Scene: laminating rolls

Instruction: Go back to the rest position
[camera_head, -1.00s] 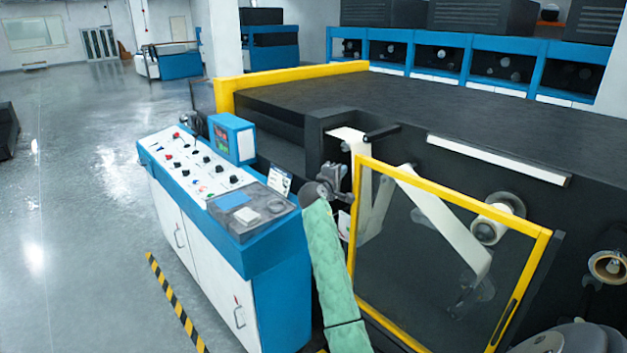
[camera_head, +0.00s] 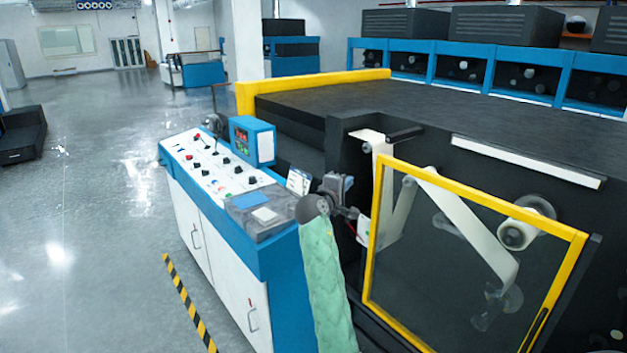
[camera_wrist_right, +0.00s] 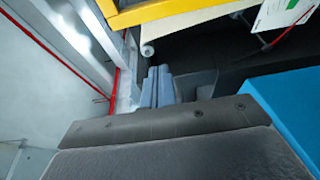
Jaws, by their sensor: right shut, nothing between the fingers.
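My right gripper (camera_head: 346,183) shows in the head view at the end of my green-sleeved arm. It is held up between the control console (camera_head: 250,215) and the yellow-framed clear guard (camera_head: 480,255) of the laminating machine. In the right wrist view its blue-grey fingers (camera_wrist_right: 158,87) are together with nothing between them. The head view does not show whether the gripper touches the guard or console. My left gripper is in neither view.
The console has knobs, buttons and a small blue display box (camera_head: 252,141). White film (camera_head: 465,225) runs to a roll (camera_head: 520,232) behind the guard. A yellow-black floor stripe (camera_head: 188,302) lies before the console. Open grey floor (camera_head: 90,210) extends left.

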